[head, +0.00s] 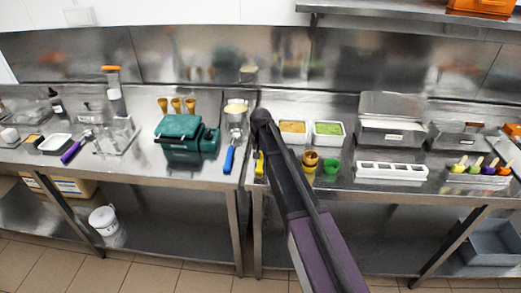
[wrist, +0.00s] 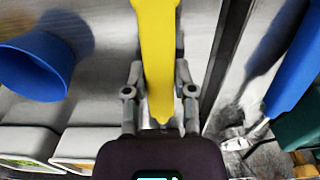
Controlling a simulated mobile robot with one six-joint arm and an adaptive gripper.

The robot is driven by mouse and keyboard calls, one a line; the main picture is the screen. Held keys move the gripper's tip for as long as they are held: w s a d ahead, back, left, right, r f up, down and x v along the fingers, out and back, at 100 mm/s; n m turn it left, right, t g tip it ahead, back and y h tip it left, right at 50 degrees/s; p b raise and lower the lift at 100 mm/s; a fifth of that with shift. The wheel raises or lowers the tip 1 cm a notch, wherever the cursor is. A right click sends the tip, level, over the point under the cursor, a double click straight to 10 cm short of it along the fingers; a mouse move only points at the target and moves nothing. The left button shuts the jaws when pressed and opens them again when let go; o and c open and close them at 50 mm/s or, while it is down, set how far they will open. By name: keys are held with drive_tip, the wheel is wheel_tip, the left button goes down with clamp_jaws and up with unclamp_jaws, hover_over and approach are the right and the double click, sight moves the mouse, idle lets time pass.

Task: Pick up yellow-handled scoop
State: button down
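The yellow-handled scoop (wrist: 157,45) shows in the wrist view as a long yellow handle running down between my two fingers, its end near the palm. My gripper (wrist: 159,72) has a finger close against each side of the handle and looks shut on it. The scoop's head is out of the wrist view. In the head view a yellow part of the scoop (head: 259,164) shows beside my arm at the counter's front edge. My gripper is mostly hidden there behind my own arm. I cannot tell whether the scoop is clear of the counter.
A blue-handled scoop (head: 230,155) lies left of the yellow one, near a teal-green machine (head: 182,133). A blue cup (wrist: 35,65) shows in the wrist view. Gold cups (head: 310,158) and a green cup (head: 331,166) stand right of my arm. Behind are filled trays (head: 328,142).

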drive_tip(key=shift+r, duration=0.1)
idle(0.4)
wheel_tip(320, 180, up, 10)
drive_tip(key=p, duration=1)
idle(0.7)
drive_tip(key=a+r+m+y+p, duration=0.3)
drive_tip(key=a+r+m+p, duration=0.2)
drive_tip(key=r+m, duration=0.3)
drive_tip(key=w+a+r+m+y+p, duration=0.1)
drive_tip(key=a+r+m+y+p, duration=0.2)
drive_tip(key=m, duration=0.7)
drive_tip(key=shift+a+r+y+p, duration=0.4)
drive_tip(key=shift+a+r+p, duration=0.85)
drive_tip(key=shift+r+p, duration=1.15)
